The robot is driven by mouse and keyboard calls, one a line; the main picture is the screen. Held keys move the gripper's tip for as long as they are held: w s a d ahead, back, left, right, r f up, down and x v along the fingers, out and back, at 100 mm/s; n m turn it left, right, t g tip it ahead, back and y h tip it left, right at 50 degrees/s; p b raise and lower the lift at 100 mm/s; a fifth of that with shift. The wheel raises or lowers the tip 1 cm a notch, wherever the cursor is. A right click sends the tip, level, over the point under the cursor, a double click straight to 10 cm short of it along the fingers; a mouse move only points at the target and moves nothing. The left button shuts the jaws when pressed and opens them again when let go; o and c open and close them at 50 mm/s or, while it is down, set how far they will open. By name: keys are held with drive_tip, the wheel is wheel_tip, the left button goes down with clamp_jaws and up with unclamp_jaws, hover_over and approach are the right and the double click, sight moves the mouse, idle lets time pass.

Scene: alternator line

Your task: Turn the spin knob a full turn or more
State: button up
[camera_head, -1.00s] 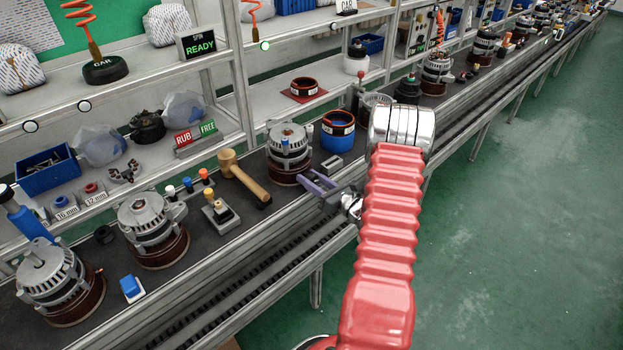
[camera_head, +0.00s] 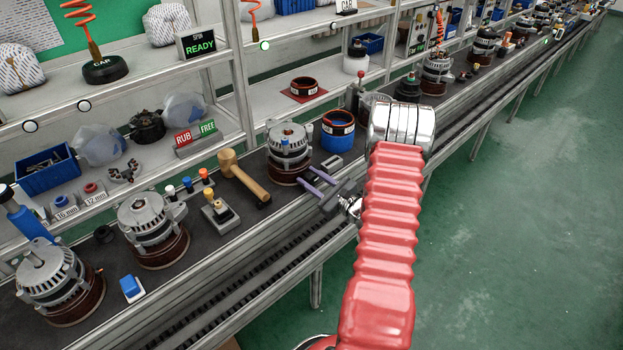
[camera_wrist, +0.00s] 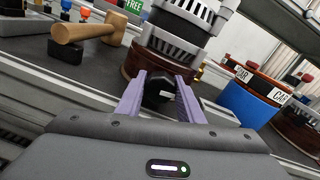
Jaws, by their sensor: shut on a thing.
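My gripper (camera_head: 318,184) has purple fingers and reaches in from the right, at the front of an alternator (camera_head: 289,150) on a copper-brown base. In the wrist view, the fingers of my gripper (camera_wrist: 160,92) close on a small black knob (camera_wrist: 158,90), low at the front of the alternator's brown base (camera_wrist: 135,66). The knob has a pale mark on it. In the head view I cannot make out the knob.
A wooden mallet (camera_head: 242,178) lies left of the alternator. A blue container with a brown ring (camera_head: 337,136) stands to its right. A RUB/FREE sign (camera_head: 195,134) stands behind, and a display reads READY (camera_head: 198,44). The bench's front rail (camera_head: 270,229) runs below my gripper.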

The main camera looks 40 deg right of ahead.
drive_tip(key=shift+n, duration=0.3)
drive_tip(key=o, duration=1)
drive_tip(key=shift+o, duration=0.2)
drive_tip(key=shift+s, duration=0.1)
drive_tip(key=s, duration=1.3)
drive_tip(key=shift+s+d, duration=0.3)
drive_tip(key=shift+d, duration=0.05)
